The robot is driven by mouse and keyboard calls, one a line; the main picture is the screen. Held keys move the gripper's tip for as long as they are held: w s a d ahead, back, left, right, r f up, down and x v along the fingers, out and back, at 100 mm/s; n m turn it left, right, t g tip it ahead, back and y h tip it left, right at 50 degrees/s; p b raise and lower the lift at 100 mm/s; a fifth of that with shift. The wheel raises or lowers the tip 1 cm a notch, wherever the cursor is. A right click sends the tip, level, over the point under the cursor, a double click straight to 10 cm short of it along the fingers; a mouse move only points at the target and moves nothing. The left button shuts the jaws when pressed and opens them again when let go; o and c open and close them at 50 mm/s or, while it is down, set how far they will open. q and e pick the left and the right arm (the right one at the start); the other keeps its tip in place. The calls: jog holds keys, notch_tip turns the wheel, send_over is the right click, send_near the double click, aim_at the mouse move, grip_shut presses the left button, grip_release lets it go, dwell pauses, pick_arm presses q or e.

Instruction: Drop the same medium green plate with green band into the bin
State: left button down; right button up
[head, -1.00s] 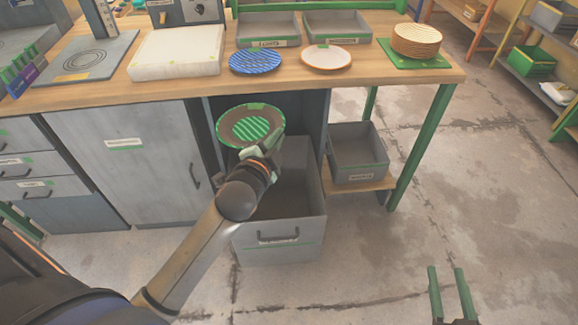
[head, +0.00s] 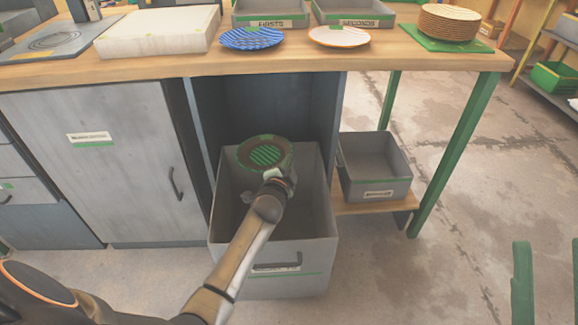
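The medium plate (head: 266,156) has a brown rim and a green striped centre. It is over the back part of the open bin (head: 275,225), a grey pull-out box under the bench. My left gripper (head: 272,176) is at the plate's near edge and appears shut on it; the fingertips are partly hidden. The plate is tilted with its face toward me and overlaps the bin's back rim in the picture.
On the bench (head: 380,58) are a blue plate (head: 252,38), a white plate with an orange rim (head: 339,37), a plate stack (head: 449,22), two grey trays and a white slab (head: 158,32). A grey box (head: 376,170) stands on the low shelf, right of the bin.

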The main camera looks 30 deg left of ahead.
pick_arm(q)
notch_tip(320, 180, down, 6)
jog(key=b, duration=0.5)
jog(key=shift+s+r+b, duration=0.1)
jog(key=shift+b, duration=0.2)
pick_arm(e)
notch_tip(320, 180, down, 6)
jog(key=shift+w+a+f, duration=0.15)
jog(key=shift+a+f, duration=0.05)
jog(key=shift+a, duration=0.1)
pick_arm(q)
jog(key=c, duration=1.6)
grip_release()
jog(key=c, duration=1)
grip_release()
jog(key=shift+s+r, duration=0.1)
pick_arm(e)
jog(key=shift+r, duration=0.15)
